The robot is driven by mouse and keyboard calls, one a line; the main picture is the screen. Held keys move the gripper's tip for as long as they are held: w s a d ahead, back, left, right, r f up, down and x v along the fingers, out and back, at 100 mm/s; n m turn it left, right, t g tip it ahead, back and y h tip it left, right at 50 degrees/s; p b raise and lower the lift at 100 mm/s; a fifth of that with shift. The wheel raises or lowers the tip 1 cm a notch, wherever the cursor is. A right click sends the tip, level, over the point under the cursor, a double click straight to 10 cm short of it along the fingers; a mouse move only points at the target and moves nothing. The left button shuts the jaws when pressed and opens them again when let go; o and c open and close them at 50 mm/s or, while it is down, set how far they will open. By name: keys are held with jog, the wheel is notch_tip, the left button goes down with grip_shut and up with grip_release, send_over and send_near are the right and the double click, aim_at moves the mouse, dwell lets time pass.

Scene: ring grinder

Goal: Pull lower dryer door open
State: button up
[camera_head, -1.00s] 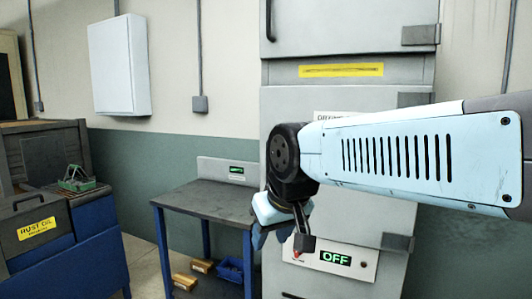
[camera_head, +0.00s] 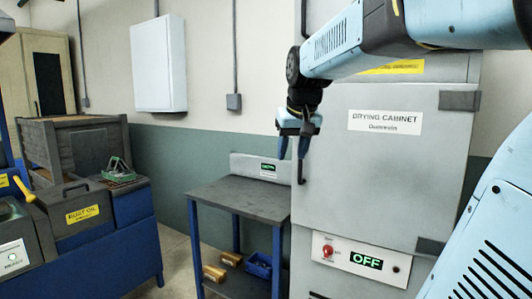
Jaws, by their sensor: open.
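The drying cabinet's lower door (camera_head: 385,175) is a grey panel with a white "DRYING CABINET" label, and it looks shut. Its dark vertical handle (camera_head: 302,167) is at the door's left edge, and hinges are on the right. My gripper (camera_head: 292,156) points down with its blue fingers beside the upper part of the handle. The fingers look apart, with one at the handle's left and one overlapping it in the picture. Whether they touch or surround the handle cannot be told.
A dark-topped blue table (camera_head: 240,200) stands left of the cabinet. Below the door is a control panel (camera_head: 360,262) with a red knob and a display reading "OFF". Floor shows between bench and table.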

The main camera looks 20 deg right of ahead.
jog(key=w+d+r+m, duration=0.1)
jog(key=w+d+r, duration=0.1)
jog(key=w+d, duration=0.8)
jog(key=w+d+r+m, duration=0.1)
jog(key=w+d+r, duration=0.2)
jog(key=w+d, duration=0.75)
jog(key=w+a+x, duration=0.1)
jog(key=x, duration=0.6)
jog(key=a+x, duration=0.1)
jog(key=x, duration=0.7)
jog(key=shift+w+a+r+g+h, duration=0.2)
jog(key=shift+w+a+g+h, duration=0.15)
jog(key=shift+w+g+h, duration=0.1)
jog(key=shift+c, duration=0.3)
grip_shut()
